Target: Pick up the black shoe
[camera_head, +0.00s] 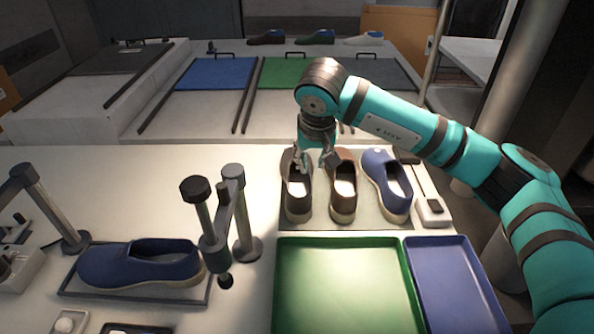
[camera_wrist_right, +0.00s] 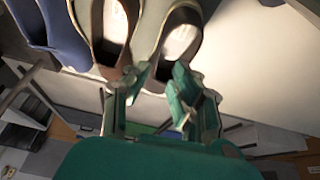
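Three shoes stand in a row on a mat (camera_head: 330,222) in the head view. The leftmost is the dark grey-black shoe (camera_head: 297,205), with a brown shoe (camera_head: 343,203) and a blue shoe (camera_head: 390,190) to its right. My right gripper (camera_head: 316,163) is over the far end of the black shoe, near the brown one. In the right wrist view the gripper (camera_wrist_right: 160,72) has its fingers apart with nothing between them. The black shoe's opening (camera_wrist_right: 180,40) lies just beyond the fingertips. Whether a finger touches it I cannot tell. My left gripper is out of view.
A green tray (camera_head: 283,290) and a blue tray (camera_head: 418,242) lie in front of the row. Another blue shoe (camera_head: 140,263) rests in a fixture at left, beside grey posts (camera_head: 238,215). The white table's back left is clear.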

